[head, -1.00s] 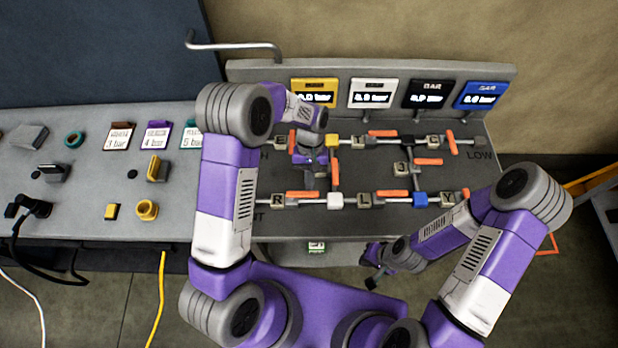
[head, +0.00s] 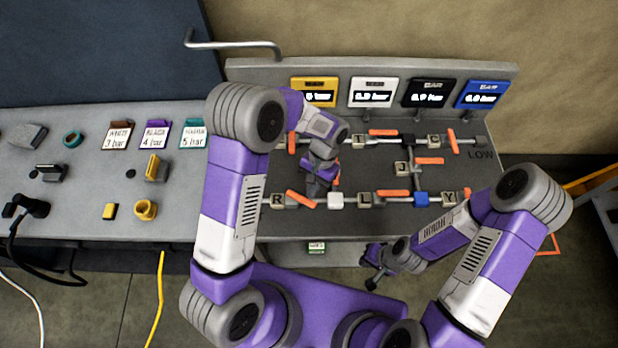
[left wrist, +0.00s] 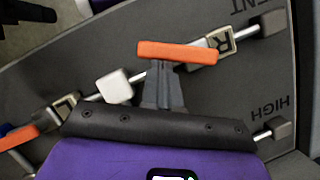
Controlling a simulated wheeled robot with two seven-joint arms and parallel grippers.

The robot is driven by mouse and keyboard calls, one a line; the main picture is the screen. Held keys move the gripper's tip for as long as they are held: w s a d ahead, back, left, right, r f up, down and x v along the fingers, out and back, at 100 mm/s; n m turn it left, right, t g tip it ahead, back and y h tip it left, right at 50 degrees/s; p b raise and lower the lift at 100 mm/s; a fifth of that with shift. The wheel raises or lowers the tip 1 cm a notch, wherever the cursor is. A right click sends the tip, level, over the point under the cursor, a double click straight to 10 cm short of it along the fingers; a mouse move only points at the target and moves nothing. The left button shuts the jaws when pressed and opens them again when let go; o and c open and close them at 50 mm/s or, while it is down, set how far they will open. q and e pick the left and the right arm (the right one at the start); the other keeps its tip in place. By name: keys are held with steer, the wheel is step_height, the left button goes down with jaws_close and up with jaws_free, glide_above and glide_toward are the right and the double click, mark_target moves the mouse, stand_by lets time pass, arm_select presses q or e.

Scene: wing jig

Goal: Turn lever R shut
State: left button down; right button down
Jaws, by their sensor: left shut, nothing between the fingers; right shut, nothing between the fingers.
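Lever R (head: 300,199) is an orange bar beside the block marked R (head: 278,200), on the front pipe of the dark panel. It lies aslant to the pipe, its right end nearer me. The left wrist view shows the orange bar (left wrist: 178,52) and the R block (left wrist: 222,42) close up. My left gripper (head: 312,190) is shut and empty, its fingertips (left wrist: 162,68) right at the bar's side; whether they touch it I cannot tell. My right gripper (head: 372,284) is shut and empty, low in front of the panel.
A white cube (head: 335,201) and a blue cube (head: 421,199) sit on the same pipe, with other orange levers (head: 394,194) near. Gauges in yellow (head: 314,92), white, black and blue stand behind. The grey bench on the left holds cards and small parts.

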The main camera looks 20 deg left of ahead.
mark_target(307, 204)
arm_select(q)
steer(key=m, duration=0.1)
steer(key=s+m+y, duration=0.1)
steer(key=m, duration=0.1)
steer(key=shift+s+d, duration=0.15)
steer(key=shift+s, duration=0.15)
steer(key=m, duration=0.1)
steer(key=s+m+t+y+b, duration=0.1)
steer(key=shift+s+m, duration=0.25)
steer(key=shift+m, duration=0.15)
steer(key=s+m, duration=0.1)
steer(key=m+t+b, duration=0.1)
steer(key=m, duration=0.1)
steer(key=shift+s+a+y, duration=0.3)
steer(key=shift+s+a, duration=0.05)
steer(key=shift+a, duration=0.05)
steer(key=shift+s+a+m+t+b, duration=0.25)
steer(key=shift+s+m+t, duration=0.1)
steer(key=shift+m, duration=0.45)
steer(key=shift+s+a+m+t+b, duration=0.25)
steer(key=shift+s+m, duration=0.05)
steer(key=shift+m, duration=0.5)
